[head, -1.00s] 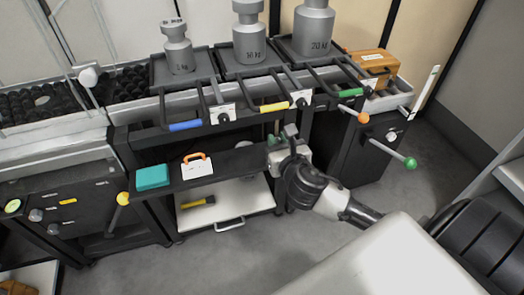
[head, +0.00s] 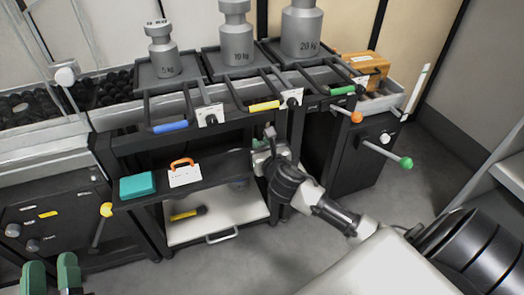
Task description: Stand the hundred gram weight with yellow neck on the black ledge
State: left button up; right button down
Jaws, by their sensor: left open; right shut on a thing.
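The black ledge (head: 222,166) runs below the weighing platforms, with a teal box and an orange-handled card on its left part. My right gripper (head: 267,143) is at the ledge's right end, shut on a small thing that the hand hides. I cannot make out a hundred gram weight with a yellow neck, in the hand or elsewhere. My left gripper (head: 52,277) is at the lower left corner, with green fingers apart and nothing seen between them, far from the ledge.
The teal box (head: 138,186) and orange-handled card (head: 184,175) take up the ledge's left part; its middle is bare. Large grey weights (head: 237,35) stand above. A yellow and black tool (head: 187,213) lies on the white shelf (head: 240,212) below. Coloured lever knobs jut out.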

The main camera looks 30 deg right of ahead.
pick_arm(q)
jog(key=shift+s+r+t+h, duration=0.3)
jog(key=shift+s+r+t, duration=0.1)
jog(key=shift+r+t, duration=0.5)
pick_arm(e)
jog(key=shift+f, duration=0.5)
jog(key=c, duration=1)
grip_release()
jog(key=shift+f, duration=0.1)
